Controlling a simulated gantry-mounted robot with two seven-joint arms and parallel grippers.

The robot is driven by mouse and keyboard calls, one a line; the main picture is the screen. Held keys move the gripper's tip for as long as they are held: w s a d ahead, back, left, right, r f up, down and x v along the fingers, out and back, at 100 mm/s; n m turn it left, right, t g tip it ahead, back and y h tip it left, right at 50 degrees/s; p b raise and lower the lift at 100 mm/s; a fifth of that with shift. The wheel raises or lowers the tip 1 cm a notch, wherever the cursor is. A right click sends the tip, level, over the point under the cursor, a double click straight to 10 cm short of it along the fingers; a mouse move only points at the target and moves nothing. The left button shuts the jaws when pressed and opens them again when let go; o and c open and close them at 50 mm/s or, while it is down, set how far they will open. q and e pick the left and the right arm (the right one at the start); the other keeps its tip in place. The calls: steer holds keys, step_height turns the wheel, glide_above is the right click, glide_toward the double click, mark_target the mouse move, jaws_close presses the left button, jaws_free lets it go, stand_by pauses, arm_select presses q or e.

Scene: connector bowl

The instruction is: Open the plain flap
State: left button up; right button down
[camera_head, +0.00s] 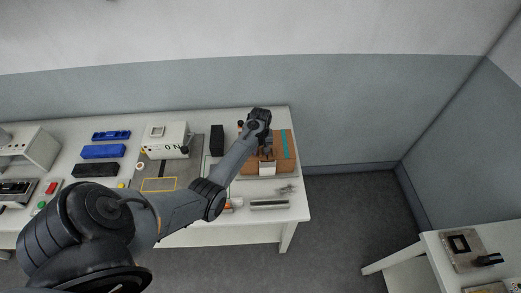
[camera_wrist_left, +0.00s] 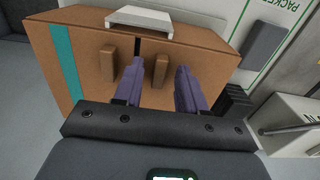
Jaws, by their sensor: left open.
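A brown box (camera_head: 287,160) stands near the right end of the table. In the left wrist view its top has two flaps with a dark slit between them. One flap (camera_wrist_left: 88,50) has a teal stripe; the plain flap (camera_wrist_left: 198,52) is on the right there. Each flap has a small brown tab by the slit. My left gripper (camera_wrist_left: 160,66) is open over the plain flap, with one purple finger on either side of its tab (camera_wrist_left: 161,72). I cannot tell whether the fingers touch it. My right gripper is in neither view.
A white block (camera_wrist_left: 139,19) sits at the box's edge. A black block (camera_head: 217,139) and a white device (camera_head: 166,140) stand left of the box. Blue trays (camera_head: 103,151) lie farther left. The table ends just right of the box.

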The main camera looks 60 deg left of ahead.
arm_select(q)
steer(key=shift+f, duration=0.2)
jaws_close()
stand_by(0.5)
